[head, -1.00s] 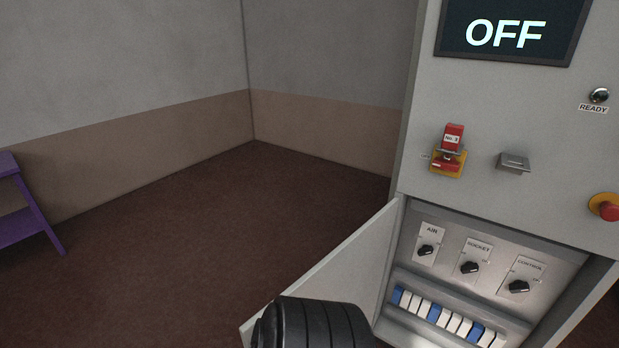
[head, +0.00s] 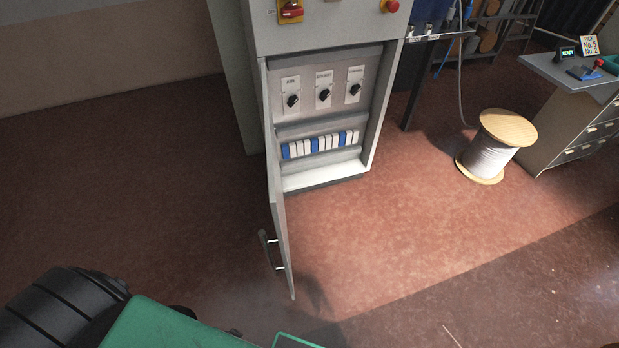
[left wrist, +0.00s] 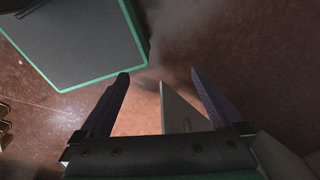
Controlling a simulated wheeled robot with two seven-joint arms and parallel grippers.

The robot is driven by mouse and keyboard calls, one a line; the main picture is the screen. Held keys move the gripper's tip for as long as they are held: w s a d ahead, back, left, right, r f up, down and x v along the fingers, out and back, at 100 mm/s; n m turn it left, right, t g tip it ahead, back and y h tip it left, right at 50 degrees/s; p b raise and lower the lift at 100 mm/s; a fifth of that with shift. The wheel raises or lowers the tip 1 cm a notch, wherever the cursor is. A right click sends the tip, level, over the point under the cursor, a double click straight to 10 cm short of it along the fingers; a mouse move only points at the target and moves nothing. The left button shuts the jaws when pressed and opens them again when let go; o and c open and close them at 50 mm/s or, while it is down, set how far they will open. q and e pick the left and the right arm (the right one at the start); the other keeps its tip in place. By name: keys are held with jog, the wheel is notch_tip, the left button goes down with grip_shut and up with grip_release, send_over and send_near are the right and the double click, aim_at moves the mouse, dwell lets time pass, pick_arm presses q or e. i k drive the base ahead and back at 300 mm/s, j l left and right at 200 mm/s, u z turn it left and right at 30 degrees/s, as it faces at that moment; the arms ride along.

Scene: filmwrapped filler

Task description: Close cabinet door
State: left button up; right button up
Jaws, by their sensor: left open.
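The grey cabinet (head: 245,75) stands upper centre in the head view with its lower compartment exposed. Its cabinet door (head: 281,215) is hinged on the left and stands wide open, swung out toward me, seen nearly edge-on. A bar handle (head: 267,250) is on the door's outer face, at left. My black left arm is at the lower left of the head view; its gripper is out of that frame. In the left wrist view my left gripper (left wrist: 163,85) is open. A pale panel, apparently the door (left wrist: 182,108), shows between its fingers; contact cannot be told. My right gripper is not in view.
Inside the cabinet are knobs (head: 323,95) and a row of blue and white switches (head: 318,144). A cable spool (head: 489,158) and a desk (head: 575,105) stand at right. The floor left of the door and between cabinet and spool is clear.

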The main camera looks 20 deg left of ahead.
aim_at(273, 199)
jog(key=j, duration=0.45)
jog(key=i+j+u, duration=0.15)
jog(key=j, duration=0.8)
jog(key=k+j, duration=0.1)
jog(key=j, duration=0.25)
jog(key=k+j, duration=0.1)
jog(key=j, duration=0.3)
jog(key=k+j, duration=0.1)
jog(key=j, duration=0.25)
jog(key=k+j+z, duration=0.1)
jog(key=j, duration=0.25)
jog(key=k+j, duration=0.1)
jog(key=j, duration=0.25)
